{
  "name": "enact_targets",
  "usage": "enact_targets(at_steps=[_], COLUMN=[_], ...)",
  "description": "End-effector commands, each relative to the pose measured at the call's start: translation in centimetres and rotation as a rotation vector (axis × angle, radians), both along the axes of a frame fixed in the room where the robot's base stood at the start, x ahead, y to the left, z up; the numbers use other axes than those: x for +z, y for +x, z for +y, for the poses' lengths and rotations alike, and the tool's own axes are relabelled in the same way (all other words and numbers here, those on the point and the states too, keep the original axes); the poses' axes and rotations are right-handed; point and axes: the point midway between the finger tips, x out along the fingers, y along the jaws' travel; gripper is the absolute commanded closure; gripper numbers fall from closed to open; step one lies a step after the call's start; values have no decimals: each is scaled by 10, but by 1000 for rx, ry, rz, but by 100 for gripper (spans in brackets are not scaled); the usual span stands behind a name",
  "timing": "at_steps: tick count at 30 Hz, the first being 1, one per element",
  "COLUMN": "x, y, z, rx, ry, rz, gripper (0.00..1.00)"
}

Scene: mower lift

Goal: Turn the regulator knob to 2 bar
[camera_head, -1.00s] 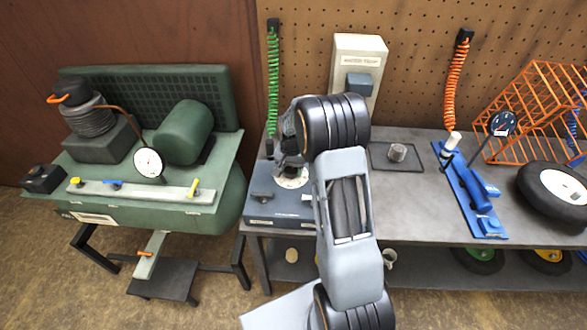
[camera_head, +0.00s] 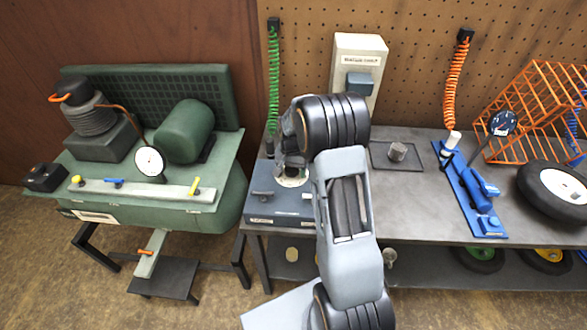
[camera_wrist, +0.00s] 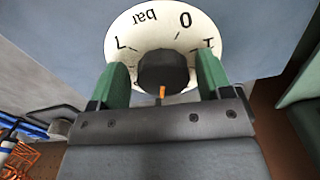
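The regulator knob (camera_wrist: 163,71) is a dark round knob with an orange pointer, in the middle of a pale dial (camera_wrist: 150,22) marked "bar". In the wrist view the dial is upside down. The 0 is at its upper right, a 1 at the right, and a 7 at the left. The pointer faces the bottom of the picture; the marks there are hidden. My gripper (camera_wrist: 163,68) has its green fingers on either side of the knob, with narrow gaps showing. In the head view the dial (camera_head: 293,177) is partly hidden by my wrist.
The dial sits on a blue-grey box (camera_head: 275,207) with a black lever (camera_head: 263,194), at the bench's left end. A green compressor (camera_head: 150,205) stands to the left. A grey-white wall box (camera_head: 360,60) is behind. A blue tool (camera_head: 470,190) and a wheel (camera_head: 556,188) lie to the right.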

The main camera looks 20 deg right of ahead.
Motion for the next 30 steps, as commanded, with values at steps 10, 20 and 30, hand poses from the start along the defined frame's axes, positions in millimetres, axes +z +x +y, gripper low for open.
enact_targets(at_steps=[10,20,30], x=[4,57,118], y=[2,2,0], z=[-1,-2,-1], rx=[-2,-3,-1], ry=[-2,-3,-1], rz=[-7,-12,-7], gripper=[22,22,22])
